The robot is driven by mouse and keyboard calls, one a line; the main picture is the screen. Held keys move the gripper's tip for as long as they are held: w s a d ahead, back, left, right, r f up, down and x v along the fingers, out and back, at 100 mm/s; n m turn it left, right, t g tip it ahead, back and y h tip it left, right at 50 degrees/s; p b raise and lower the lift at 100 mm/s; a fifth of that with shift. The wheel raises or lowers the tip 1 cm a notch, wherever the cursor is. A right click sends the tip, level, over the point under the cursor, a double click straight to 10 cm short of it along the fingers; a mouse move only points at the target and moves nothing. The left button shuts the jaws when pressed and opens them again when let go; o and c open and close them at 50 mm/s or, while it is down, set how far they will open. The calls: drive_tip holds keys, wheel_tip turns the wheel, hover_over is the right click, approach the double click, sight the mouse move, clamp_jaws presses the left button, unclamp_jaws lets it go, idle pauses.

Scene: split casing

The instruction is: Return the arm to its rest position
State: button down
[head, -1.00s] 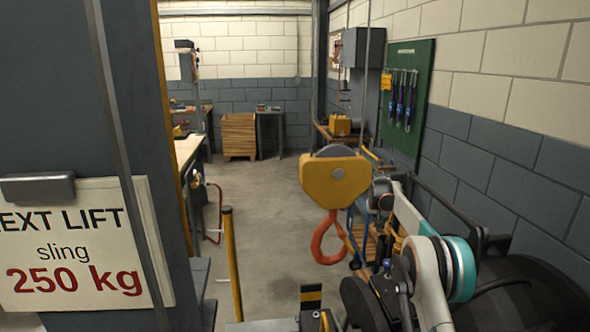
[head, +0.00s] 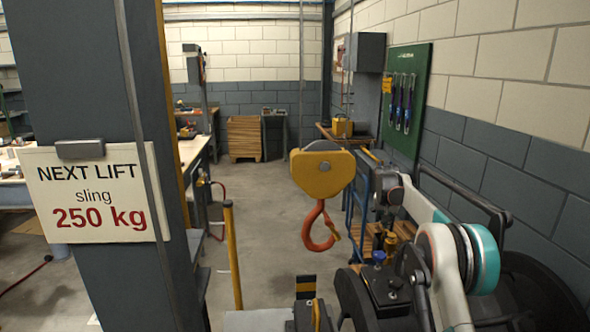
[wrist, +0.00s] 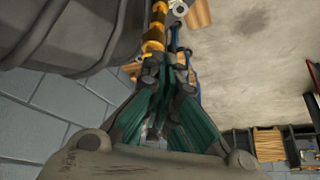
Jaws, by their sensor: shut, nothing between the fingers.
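My arm (head: 437,250) shows at the lower right of the head view, folded, with white links and a teal ring at one joint. My gripper (wrist: 176,62) shows in the wrist view, its dark green-sided fingers drawn together at the tips. It is shut with nothing held. Yellow and blue parts lie beyond the tips; I cannot tell how far away. In the head view I cannot make out the gripper clearly among the arm and the dark parts there.
A yellow hoist block (head: 322,174) with an orange hook (head: 319,227) hangs left of my arm. A grey pillar with a "NEXT LIFT sling 250 kg" sign (head: 95,192) stands at the left. A yellow post (head: 232,255) stands before open floor (head: 265,210). A block wall (head: 520,150) runs along the right.

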drive_tip(key=s+a+r+n, duration=0.1)
drive_tip(key=s+a+r, duration=0.3)
drive_tip(key=r, duration=0.5)
drive_tip(key=s+a+r+n, duration=0.15)
drive_tip(key=s+r, duration=0.25)
drive_tip(key=s, duration=0.4)
drive_tip(key=s+a+r+t+y, duration=0.1)
drive_tip(key=s+a+r, duration=0.1)
drive_tip(key=s+r, duration=0.45)
drive_tip(key=s+a+r+n, duration=0.1)
drive_tip(key=s+a+r, duration=0.15)
drive_tip(key=s, duration=0.65)
drive_tip(key=s+a+f+n+t+y, duration=0.1)
drive_tip(key=s, duration=0.8)
drive_tip(key=s+a+f, duration=0.1)
drive_tip(key=s+a, duration=0.1)
drive_tip(key=s, duration=0.7)
drive_tip(key=s+a+f+n, duration=0.1)
drive_tip(key=s+f, duration=0.3)
drive_tip(key=s, duration=0.4)
drive_tip(key=s+f, duration=0.4)
drive_tip(key=s, duration=0.3)
drive_tip(key=shift+s+a+f+n+t+y, duration=0.3)
drive_tip(key=shift+s+a+f+n, duration=0.05)
drive_tip(key=shift+f, duration=0.05)
